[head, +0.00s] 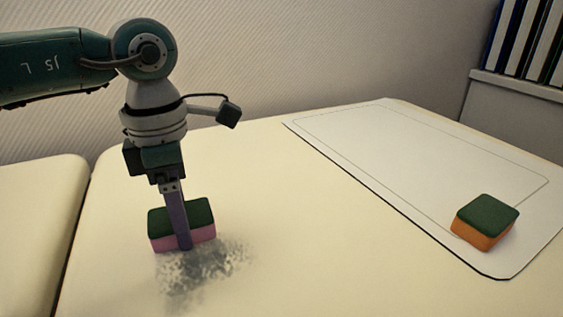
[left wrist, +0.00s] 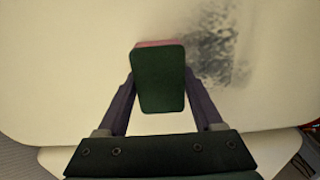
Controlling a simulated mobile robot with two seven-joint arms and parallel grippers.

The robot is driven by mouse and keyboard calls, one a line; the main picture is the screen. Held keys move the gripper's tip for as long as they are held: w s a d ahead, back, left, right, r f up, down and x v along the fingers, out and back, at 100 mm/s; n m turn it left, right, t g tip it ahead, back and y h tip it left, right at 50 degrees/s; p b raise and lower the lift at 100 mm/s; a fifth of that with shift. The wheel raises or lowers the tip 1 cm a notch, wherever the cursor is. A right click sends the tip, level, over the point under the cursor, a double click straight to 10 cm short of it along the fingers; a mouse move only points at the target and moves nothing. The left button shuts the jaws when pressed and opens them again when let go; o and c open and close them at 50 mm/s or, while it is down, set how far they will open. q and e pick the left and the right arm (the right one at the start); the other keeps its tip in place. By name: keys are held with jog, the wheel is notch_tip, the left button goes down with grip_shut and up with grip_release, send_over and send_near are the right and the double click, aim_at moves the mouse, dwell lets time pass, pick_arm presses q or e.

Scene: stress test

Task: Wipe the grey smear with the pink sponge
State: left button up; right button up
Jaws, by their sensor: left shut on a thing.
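The pink sponge (head: 204,234) has a dark green top and stands at the left of the cream table in the head view. My left gripper (head: 183,245) points down and is shut on it, one finger on its near side. In the left wrist view the green top of the pink sponge (left wrist: 159,80) sits between both fingers of my left gripper (left wrist: 160,95). The grey smear (head: 205,268) lies on the table just in front of and beside the sponge. It also shows in the left wrist view (left wrist: 222,50). The sponge appears at the smear's edge; contact with the table is hard to tell.
An orange sponge with a green top (head: 485,222) sits on a white mat (head: 380,150) at the right. Binders (head: 525,40) stand on a grey shelf at the back right. A gap splits the table at the left. The table between smear and mat is clear.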

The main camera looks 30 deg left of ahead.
pick_arm(q)
jog(key=shift+w+a+r, duration=0.1)
jog(key=shift+w+a, duration=0.1)
jog(key=shift+a, duration=0.15)
jog(key=r+p, duration=0.2)
jog(key=r, duration=0.1)
jog(key=shift+w+a, duration=0.15)
jog(key=shift+a, duration=0.05)
jog(key=shift+d+r+p, duration=0.15)
jog(key=shift+r+p, duration=0.15)
jog(key=shift+r, duration=0.05)
notch_tip(320, 180, up, 2)
jog(key=shift+r+p, duration=0.15)
jog(key=shift+p, duration=0.75)
jog(key=shift+r+p, duration=0.75)
jog(key=shift+r, duration=0.25)
